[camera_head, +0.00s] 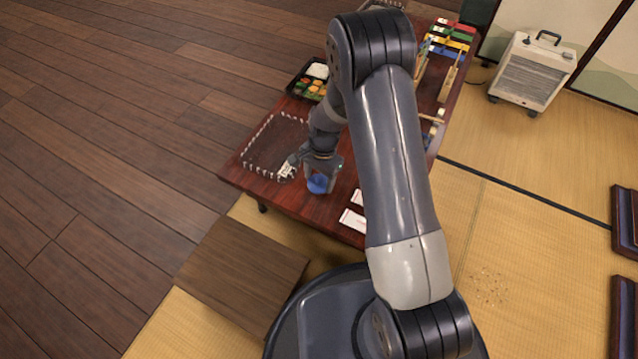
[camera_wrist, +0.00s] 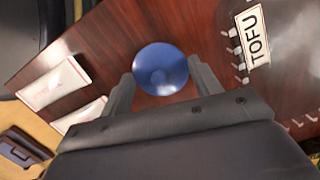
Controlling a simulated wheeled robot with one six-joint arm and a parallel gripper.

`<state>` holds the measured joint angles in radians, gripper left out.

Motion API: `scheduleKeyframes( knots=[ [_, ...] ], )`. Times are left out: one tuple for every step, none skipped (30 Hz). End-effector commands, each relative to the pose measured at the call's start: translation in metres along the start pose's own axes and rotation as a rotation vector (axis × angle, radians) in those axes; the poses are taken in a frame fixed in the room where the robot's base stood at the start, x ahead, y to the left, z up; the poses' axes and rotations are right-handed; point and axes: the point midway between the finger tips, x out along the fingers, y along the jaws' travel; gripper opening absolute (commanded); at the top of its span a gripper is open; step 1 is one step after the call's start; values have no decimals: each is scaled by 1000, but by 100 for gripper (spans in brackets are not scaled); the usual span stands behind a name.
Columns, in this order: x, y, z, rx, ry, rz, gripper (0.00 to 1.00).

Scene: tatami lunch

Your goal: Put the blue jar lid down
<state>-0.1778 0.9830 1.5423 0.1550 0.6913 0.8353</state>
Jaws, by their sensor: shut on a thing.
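The blue jar lid (camera_head: 318,184) is a round blue disc held at the end of my arm, over the near part of the red-brown table (camera_head: 290,205). In the wrist view the lid (camera_wrist: 160,69) sits between the two fingertips of my gripper (camera_wrist: 158,80), with its round face towards the camera. My gripper (camera_head: 322,180) is shut on the lid. In the head view my wrist hides part of the table around it. I cannot tell how far the lid is above the tabletop.
A rack-like fenced area with pegs (camera_head: 262,150) and a TOFU label (camera_wrist: 254,36) lies beside the gripper. White packets (camera_head: 353,221) lie on the other side. A bento tray (camera_head: 308,82) stands farther back. Bare tabletop shows between the packets and the fence.

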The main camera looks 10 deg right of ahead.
Motion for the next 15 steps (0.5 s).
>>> scheduleKeyframes(
  knots=[
    [12, 0, -1, 0, -1, 1, 38],
    [16, 0, -2, 0, -1, 2, 38],
    [20, 0, -2, 1, -2, 2, 38],
    [22, 0, -2, 0, -1, 1, 38],
    [22, 0, -2, 0, -1, 1, 38],
    [21, 0, -2, 0, 0, 0, 38],
    [20, 0, -2, 0, 0, 0, 38],
    [20, 0, -2, 0, 0, 0, 38],
    [20, 0, -2, 0, 0, 0, 38],
    [20, 0, -2, 0, 0, 0, 38],
    [20, 0, -2, 0, 0, 0, 38],
    [21, 0, -2, 0, -1, 0, 38],
    [22, 0, -3, 0, -1, 0, 38],
    [24, 0, -3, 0, -1, 0, 38],
    [23, 0, -3, 0, 0, 0, 61]
  ],
)
